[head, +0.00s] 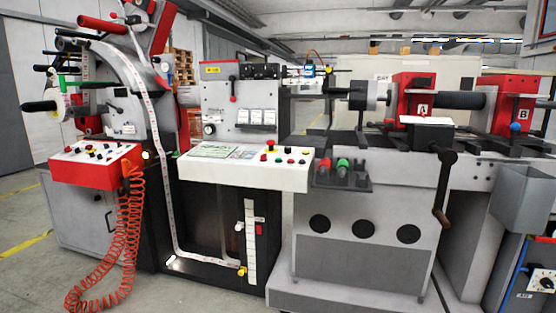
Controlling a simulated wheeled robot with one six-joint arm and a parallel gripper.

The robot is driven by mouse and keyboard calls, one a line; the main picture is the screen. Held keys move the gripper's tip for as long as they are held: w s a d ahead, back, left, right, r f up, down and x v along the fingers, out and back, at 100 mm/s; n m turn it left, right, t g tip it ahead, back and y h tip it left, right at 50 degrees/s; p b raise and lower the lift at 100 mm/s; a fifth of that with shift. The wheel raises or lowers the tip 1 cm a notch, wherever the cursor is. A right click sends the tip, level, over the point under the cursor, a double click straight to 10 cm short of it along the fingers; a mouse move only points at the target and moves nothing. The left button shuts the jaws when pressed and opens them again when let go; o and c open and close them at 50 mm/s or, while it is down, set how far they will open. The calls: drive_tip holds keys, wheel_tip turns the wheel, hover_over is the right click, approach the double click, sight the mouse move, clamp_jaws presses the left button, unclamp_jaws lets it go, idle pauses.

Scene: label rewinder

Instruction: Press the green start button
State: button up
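A white control panel (245,175) on the front of the label rewinder faces me near the middle of the head view. A cluster of small round buttons sits at its right end, with a red button (270,143) at the top. The buttons are too small to tell surely which is the green start button. To the right of the panel, a green knob (342,163) and a red knob (325,164) stand on a dark bracket. My gripper is not in view, so its opening and contents are hidden.
A red-sided control box (85,172) juts out at the left, with a coiled orange cable (128,215) hanging to the floor. A crank handle (441,215) sticks out at the right. Open floor (35,275) shows at the lower left.

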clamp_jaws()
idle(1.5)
